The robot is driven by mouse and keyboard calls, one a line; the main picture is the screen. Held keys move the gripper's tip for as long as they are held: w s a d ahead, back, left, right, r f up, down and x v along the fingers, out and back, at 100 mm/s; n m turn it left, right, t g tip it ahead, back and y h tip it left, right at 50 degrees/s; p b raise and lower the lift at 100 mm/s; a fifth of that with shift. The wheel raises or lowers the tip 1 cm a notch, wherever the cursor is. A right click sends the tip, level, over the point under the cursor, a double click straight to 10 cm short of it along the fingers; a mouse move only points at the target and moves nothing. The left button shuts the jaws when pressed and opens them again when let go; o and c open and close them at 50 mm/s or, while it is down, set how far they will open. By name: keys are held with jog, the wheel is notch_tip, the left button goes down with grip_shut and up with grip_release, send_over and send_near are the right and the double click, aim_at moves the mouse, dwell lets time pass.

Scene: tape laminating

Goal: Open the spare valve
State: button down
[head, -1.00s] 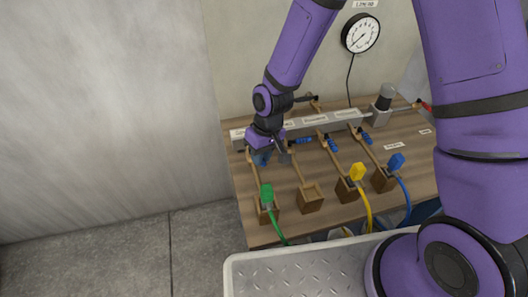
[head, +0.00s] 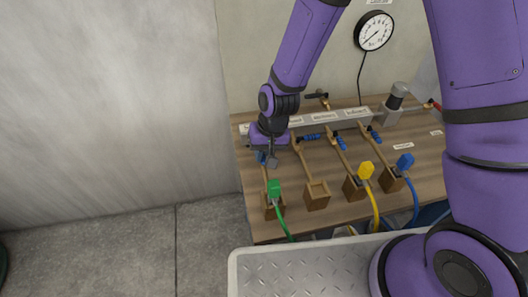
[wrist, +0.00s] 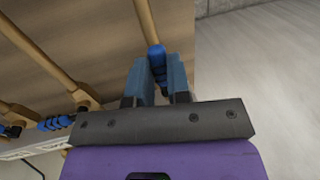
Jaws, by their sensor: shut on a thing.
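My gripper (head: 268,160) is at the leftmost branch pipe, below the manifold. In the wrist view, my gripper (wrist: 157,88) is shut on a blue valve handle (wrist: 156,58), one finger on each side. This held handle lies roughly in line with its brass pipe (wrist: 143,14). The pipe leads to the green connector (head: 274,188). The second valve's blue handle (head: 311,137) lies across its pipe, which leads to an empty wooden block (head: 317,196). The labels are too small to tell which valve is the spare.
Two more blue handles (head: 340,142) lie roughly along their pipes, which lead to yellow (head: 366,170) and blue (head: 404,161) connectors. The grey manifold (head: 350,118) runs behind. A gauge (head: 374,31) hangs on the wall. The wooden table (head: 425,165) ends just left of my gripper.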

jog(key=c, duration=1.1)
grip_release()
jog(key=r, duration=0.3)
jog(key=d+r, duration=0.1)
jog(key=r, duration=0.3)
jog(key=d+r, duration=0.1)
jog(key=r, duration=0.2)
jog(key=shift+w+r, duration=0.15)
jog(key=shift+r, duration=0.15)
jog(key=shift+d, duration=0.1)
